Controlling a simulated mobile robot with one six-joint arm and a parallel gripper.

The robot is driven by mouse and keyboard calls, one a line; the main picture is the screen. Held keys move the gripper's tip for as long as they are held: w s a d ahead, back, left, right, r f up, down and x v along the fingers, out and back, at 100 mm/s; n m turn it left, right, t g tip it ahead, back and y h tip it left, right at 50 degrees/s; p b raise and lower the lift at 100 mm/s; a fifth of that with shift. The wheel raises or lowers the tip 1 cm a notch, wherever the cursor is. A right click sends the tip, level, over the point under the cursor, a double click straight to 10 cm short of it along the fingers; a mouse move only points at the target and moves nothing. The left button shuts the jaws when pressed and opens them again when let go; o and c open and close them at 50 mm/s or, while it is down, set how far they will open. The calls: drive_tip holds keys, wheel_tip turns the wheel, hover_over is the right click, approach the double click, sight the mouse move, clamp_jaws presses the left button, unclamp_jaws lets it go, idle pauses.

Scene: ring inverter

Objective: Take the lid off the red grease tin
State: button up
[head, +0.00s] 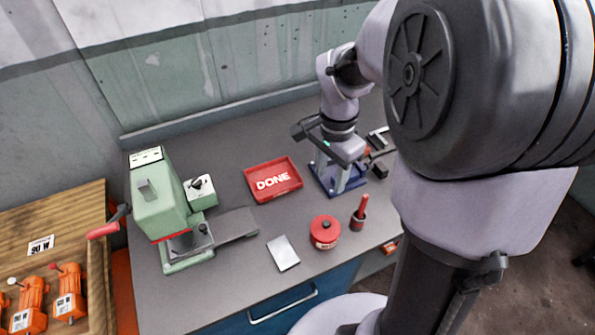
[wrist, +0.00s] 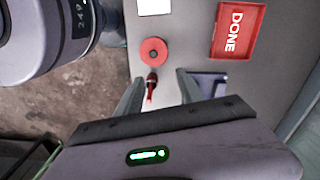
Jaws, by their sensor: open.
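The red grease tin (head: 325,232) stands upright on the grey bench top near its front edge. Its red lid (head: 324,223) with a small dark knob is on it. The tin's lid also shows from above in the wrist view (wrist: 154,51). My gripper (wrist: 157,84) is open and empty, with its two fingers apart. In the head view my gripper is up and to the right of the tin, over the back right of the bench, clear of the tin.
A green press (head: 165,208) stands at left. Orange units (head: 70,292) stand on a wooden surface.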

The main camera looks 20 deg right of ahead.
drive_tip(key=b, duration=0.4)
hover_over(327, 222)
drive_tip(key=f, duration=1.1)
drive_tip(key=shift+w+d+f, duration=0.1)
drive_tip(key=shift+w+f, duration=0.05)
drive_tip(key=shift+w, duration=0.1)
drive_tip(key=f+b, duration=0.1)
drive_tip(key=f, duration=0.1)
drive_tip(key=f+b, duration=0.2)
drive_tip(key=f, duration=0.1)
drive_tip(key=shift+s+f, duration=0.3)
drive_tip(key=shift+f, duration=0.05)
drive_tip(key=shift+r, duration=0.1)
clamp_jaws()
